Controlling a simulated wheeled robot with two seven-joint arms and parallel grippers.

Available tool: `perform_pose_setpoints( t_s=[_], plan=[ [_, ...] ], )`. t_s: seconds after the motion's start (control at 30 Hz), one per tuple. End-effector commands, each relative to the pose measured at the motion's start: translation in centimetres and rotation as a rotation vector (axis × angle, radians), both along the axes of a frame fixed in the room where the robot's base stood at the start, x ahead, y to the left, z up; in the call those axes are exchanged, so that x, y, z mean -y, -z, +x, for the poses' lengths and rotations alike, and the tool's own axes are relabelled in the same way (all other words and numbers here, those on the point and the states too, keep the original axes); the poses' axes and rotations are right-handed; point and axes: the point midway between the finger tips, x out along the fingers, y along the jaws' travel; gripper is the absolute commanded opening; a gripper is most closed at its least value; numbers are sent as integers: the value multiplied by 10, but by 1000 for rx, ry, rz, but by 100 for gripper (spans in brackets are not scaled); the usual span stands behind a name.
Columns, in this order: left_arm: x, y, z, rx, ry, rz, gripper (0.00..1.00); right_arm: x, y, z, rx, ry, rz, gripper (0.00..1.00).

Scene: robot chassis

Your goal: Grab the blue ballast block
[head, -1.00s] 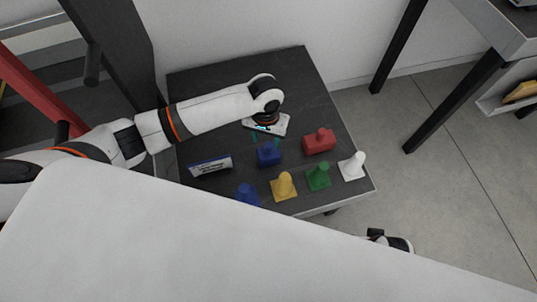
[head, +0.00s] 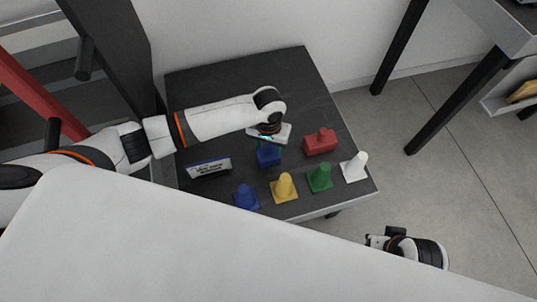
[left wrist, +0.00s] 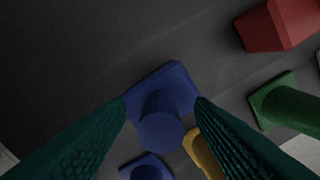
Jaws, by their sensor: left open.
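The blue ballast block (head: 268,158), a square base with a round knob, stands on the dark table, partly hidden by my left gripper (head: 268,143). My left gripper is open and points down over the block. In the left wrist view the blue block (left wrist: 163,100) shows between and beyond the two green fingers of the left gripper (left wrist: 162,104). No finger clearly touches it. My right gripper (head: 376,240) is off the table's front right corner, small and partly shown; its jaws are unclear.
A red block (head: 320,142) stands right of the blue block. A label sign (head: 209,167) stands left. The table's back (head: 240,78) is clear.

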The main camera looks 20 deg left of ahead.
Motion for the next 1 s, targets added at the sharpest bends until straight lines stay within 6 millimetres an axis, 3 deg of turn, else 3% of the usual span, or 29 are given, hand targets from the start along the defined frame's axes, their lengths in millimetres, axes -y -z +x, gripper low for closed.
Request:
perform_pose_setpoints(
  t_s=[0.07, 0.3, 1.0],
  plan=[
    [0, 0, 0, 0, 0, 0, 41, 0, 0, 0, 0, 0, 0, 36],
    [0, 0, 0, 0, 0, 0, 1, 0, 0, 0, 1, 0, 0, 36],
    [0, 0, 0, -1, 0, 1, 0, 0, 0, 0, 0, 0, 0, 36]
  ],
)
